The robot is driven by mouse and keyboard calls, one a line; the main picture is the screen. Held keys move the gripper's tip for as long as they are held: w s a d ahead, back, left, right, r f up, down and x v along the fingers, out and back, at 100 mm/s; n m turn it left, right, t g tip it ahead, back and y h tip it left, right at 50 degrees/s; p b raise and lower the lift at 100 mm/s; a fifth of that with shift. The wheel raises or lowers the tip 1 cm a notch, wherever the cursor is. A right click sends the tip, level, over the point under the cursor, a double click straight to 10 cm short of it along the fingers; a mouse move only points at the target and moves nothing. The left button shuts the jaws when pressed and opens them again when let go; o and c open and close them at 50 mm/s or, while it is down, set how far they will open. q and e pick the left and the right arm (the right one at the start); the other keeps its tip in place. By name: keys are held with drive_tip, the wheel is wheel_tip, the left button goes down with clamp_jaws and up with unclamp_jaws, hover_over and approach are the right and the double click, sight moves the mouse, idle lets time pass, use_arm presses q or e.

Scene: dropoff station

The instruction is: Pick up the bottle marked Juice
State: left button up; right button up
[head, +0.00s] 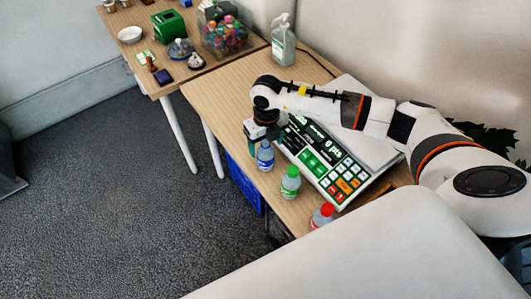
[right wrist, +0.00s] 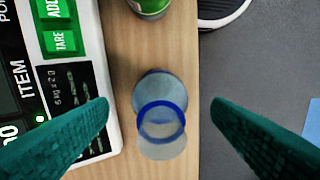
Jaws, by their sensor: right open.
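Three small bottles stand along the front edge of the wooden table: one blue-topped (head: 265,155), one green-capped (head: 290,183) and one red-capped (head: 322,216). Their labels are too small to read, so I cannot tell which is marked Juice. My right gripper (head: 260,136) is at the blue-topped bottle, partly hiding it. In the right wrist view, the right gripper (right wrist: 158,108) is open, its teal fingers apart on either side of the blue-ringed bottle (right wrist: 160,94), touching neither side. Part of a green bottle (right wrist: 150,5) shows at that view's top edge. My left gripper is not in view.
A scale with keypad and display (head: 325,160) lies close behind the bottles. A pump bottle (head: 283,40) stands farther back. A second table (head: 130,55) holds a green box (head: 169,24) and a clear bin (head: 226,38). A blue crate (head: 243,180) is below the table edge.

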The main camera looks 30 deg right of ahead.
drive_tip(key=shift+f, duration=1)
drive_tip(key=shift+w+f, duration=0.1)
drive_tip(key=shift+f, duration=0.1)
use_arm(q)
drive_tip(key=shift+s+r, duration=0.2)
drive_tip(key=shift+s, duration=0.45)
use_arm(e)
drive_tip(key=c, duration=1)
